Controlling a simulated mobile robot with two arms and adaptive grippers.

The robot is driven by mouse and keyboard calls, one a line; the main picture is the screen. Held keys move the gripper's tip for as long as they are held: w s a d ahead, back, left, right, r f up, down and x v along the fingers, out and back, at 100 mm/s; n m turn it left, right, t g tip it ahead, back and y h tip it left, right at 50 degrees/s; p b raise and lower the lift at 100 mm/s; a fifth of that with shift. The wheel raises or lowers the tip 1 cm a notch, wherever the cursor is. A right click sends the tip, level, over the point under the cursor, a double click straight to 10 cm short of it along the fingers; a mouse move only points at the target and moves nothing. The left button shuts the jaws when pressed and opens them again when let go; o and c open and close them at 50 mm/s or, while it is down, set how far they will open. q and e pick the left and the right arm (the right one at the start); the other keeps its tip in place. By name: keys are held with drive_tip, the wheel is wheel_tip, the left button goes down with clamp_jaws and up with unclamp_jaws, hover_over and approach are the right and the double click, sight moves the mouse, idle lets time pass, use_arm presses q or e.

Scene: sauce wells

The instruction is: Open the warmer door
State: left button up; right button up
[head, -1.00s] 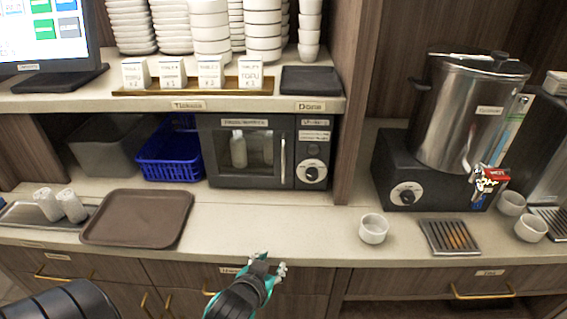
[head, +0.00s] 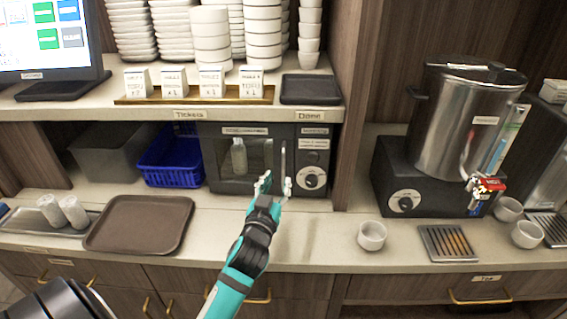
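The warmer (head: 312,160) is a dark box on the counter under the shelf, with a knob on its right side. Its door (head: 222,165) has a window and looks shut; a bottle (head: 240,157) shows through it. The upright silver door handle (head: 283,158) is at the door's right edge. My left gripper (head: 275,184) is in front of the lower door, its two fingers apart, with the handle's lower end seen between them. I cannot tell if they touch the handle. My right gripper is not in view.
A brown tray (head: 140,224) lies on the counter at left, and a blue basket (head: 172,158) stands left of the warmer. A white cup (head: 371,236) and a steel urn (head: 458,125) are at right. The counter before the warmer is clear.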

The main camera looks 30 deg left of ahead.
sight(283, 168)
use_arm(q)
drive_tip(key=p+x, duration=0.1)
drive_tip(key=x, duration=0.6)
drive_tip(key=shift+w+a, duration=0.1)
drive_tip(key=shift+w, duration=0.2)
drive_tip(key=shift+c, duration=0.4)
clamp_jaws()
